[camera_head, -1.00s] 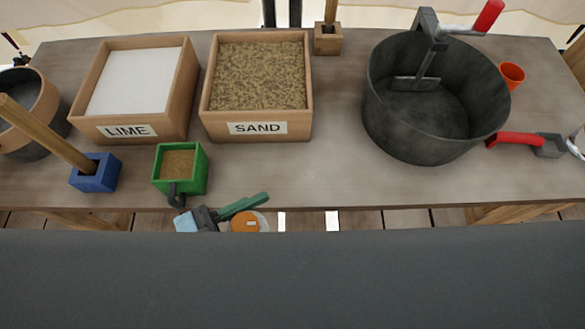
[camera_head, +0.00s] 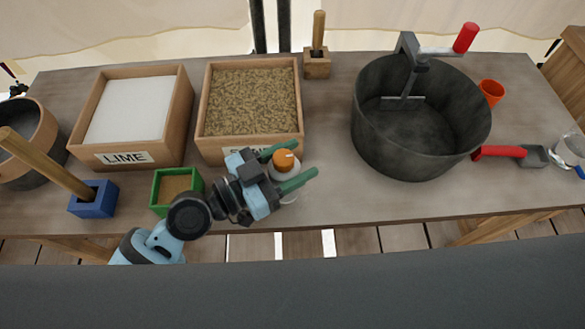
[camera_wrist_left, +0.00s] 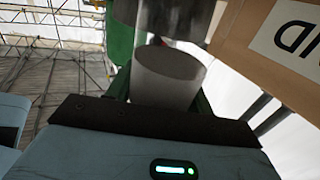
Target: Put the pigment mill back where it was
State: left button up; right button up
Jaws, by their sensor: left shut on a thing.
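The pigment mill, which I take to be the pale bottle-like thing with an orange top (camera_head: 286,158), is between the green fingers of my left gripper (camera_head: 304,160). My left gripper is shut on it, in front of the sand box. In the left wrist view the mill (camera_wrist_left: 166,75) shows as a pale grey cylinder with a clear part beyond it, between the fingers. The fingers and wrist hide part of its body. My right gripper is not in view.
The sand box (camera_head: 201,142), lime box (camera_head: 178,140) and green box (camera_head: 159,190) stand close by. A blue block (camera_head: 92,199) holds a wooden handle. A dark pot (camera_head: 420,145), red-handled scoop (camera_head: 498,152) and orange cup (camera_head: 491,92) are right.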

pick_arm(q)
notch_tip(320, 180, down, 3)
jog(key=shift+f+b, duration=0.1)
jog(key=shift+b, duration=0.35)
jog(key=shift+f, duration=0.2)
